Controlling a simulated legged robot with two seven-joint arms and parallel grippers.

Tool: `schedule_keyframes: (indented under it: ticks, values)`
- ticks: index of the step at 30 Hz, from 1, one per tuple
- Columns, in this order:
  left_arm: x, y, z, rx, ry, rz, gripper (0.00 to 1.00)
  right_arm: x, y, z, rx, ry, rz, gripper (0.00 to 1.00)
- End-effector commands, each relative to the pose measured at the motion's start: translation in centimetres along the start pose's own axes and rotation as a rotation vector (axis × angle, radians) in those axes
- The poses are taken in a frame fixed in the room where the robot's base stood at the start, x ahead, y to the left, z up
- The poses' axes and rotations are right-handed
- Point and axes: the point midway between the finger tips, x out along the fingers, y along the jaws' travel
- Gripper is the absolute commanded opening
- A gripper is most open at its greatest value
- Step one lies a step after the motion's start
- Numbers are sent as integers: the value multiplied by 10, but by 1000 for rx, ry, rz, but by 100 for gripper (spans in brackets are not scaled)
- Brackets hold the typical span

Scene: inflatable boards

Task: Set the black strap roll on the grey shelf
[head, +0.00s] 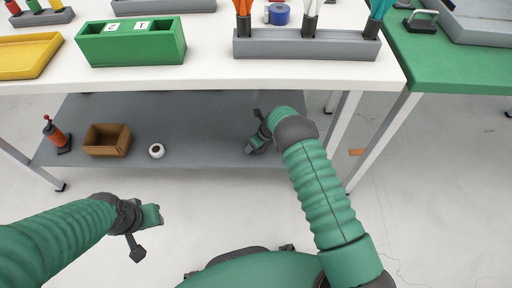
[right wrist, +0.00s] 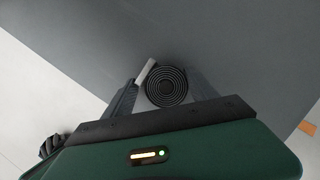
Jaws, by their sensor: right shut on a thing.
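The black strap roll (right wrist: 167,87) shows as a spiral in the right wrist view, between the fingers of my right gripper (right wrist: 165,92). The right gripper is shut on it. In the head view my right gripper (head: 256,146) is over the front right part of the grey shelf (head: 205,125), under the table top; I cannot pick out the roll there. The grey shelf (right wrist: 245,55) lies behind the roll in the wrist view. I cannot tell whether the roll touches it. My left gripper (head: 150,217) is off the shelf at lower left, and its jaw opening is unclear.
On the shelf's left stand a red-and-black bottle (head: 55,135), a brown box (head: 107,140) and a white roll (head: 156,150). The shelf's middle is clear. The white table top (head: 210,55) overhangs it, with a table leg (head: 345,125) right of my right arm.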

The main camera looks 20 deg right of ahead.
Motion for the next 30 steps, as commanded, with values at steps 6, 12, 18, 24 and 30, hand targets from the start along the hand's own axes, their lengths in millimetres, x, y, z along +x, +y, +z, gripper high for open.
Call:
schedule_keyframes:
  ticks: [6, 12, 18, 24, 30]
  values:
    - [4, 0, 1, 0, 0, 0, 36, 6, 0, -3, -1, 0, -1, 18]
    - [4, 0, 1, 0, 0, 0, 36, 6, 0, -3, -1, 0, -1, 82]
    - [4, 0, 1, 0, 0, 0, 36, 6, 0, -3, -1, 0, -1, 89]
    - [-1, 0, 0, 0, 0, 0, 36, 0, -1, -1, -1, 0, -1, 89]
    - [-43, 0, -10, 0, 0, 0, 36, -48, -10, 5, -5, -1, 1, 89]
